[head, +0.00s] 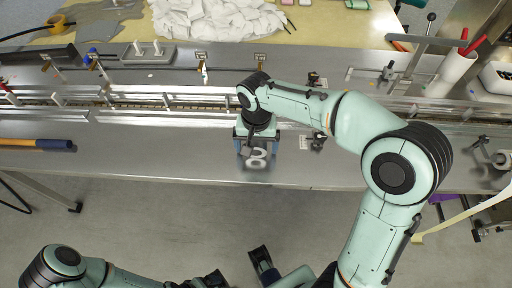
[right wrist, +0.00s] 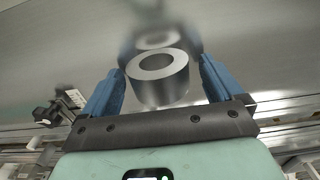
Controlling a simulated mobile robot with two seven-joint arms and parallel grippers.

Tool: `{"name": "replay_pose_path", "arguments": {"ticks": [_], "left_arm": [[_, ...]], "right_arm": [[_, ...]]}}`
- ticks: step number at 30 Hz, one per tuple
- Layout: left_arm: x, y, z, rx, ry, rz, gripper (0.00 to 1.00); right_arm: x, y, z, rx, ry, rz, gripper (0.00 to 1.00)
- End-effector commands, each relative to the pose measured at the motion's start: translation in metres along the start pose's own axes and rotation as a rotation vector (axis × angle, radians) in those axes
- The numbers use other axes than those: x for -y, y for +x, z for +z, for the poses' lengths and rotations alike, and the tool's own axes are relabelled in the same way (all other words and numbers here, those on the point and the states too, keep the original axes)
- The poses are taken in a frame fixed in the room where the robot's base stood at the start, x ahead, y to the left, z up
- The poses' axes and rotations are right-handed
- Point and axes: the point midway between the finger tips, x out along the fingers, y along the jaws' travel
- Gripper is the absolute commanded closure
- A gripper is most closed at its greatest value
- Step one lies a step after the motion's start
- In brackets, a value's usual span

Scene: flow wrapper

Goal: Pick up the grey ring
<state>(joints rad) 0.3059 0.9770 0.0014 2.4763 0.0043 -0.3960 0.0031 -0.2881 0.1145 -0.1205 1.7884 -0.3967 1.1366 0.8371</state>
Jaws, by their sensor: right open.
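The grey ring (right wrist: 160,93) lies on the steel table, with its hole facing up. In the right wrist view it is between the two blue fingers of my right gripper (right wrist: 160,66), with a gap on each side. The gripper is open and holds nothing. In the head view my right gripper (head: 255,147) points down over the ring (head: 259,164) near the table's front edge, partly covering it. A blurred reflection of the ring shows in the shiny steel.
The steel table (head: 190,160) is bare to the left of the ring. A conveyor channel with rails (head: 130,105) runs behind it. A small dark fitting (head: 318,140) stands to the right. A blue and orange handle (head: 40,144) lies far left. White bags (head: 215,20) are piled at the back.

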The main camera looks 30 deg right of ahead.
Motion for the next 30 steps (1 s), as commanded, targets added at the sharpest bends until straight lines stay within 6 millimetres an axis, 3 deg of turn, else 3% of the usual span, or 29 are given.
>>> {"name": "replay_pose_path", "arguments": {"ticks": [8,9,14,24,30], "left_arm": [[0.000,0.000,-0.001,-0.002,0.001,0.001,0.00],[0.000,0.000,-0.001,-0.002,0.001,0.001,0.00],[0.000,0.000,-0.001,-0.002,0.000,0.001,0.00],[0.000,0.000,-0.001,-0.002,0.000,0.000,0.00],[-0.001,-0.003,0.001,0.003,0.000,0.000,0.00]], "right_arm": [[0.000,0.005,0.000,-0.001,0.000,-0.001,0.06],[0.000,0.005,0.000,-0.001,0.000,-0.001,0.13],[0.000,0.005,0.000,-0.001,0.000,-0.001,0.64],[0.000,0.002,0.000,-0.002,0.000,-0.002,0.64],[0.001,-0.016,-0.001,-0.004,0.000,-0.004,0.64]]}}
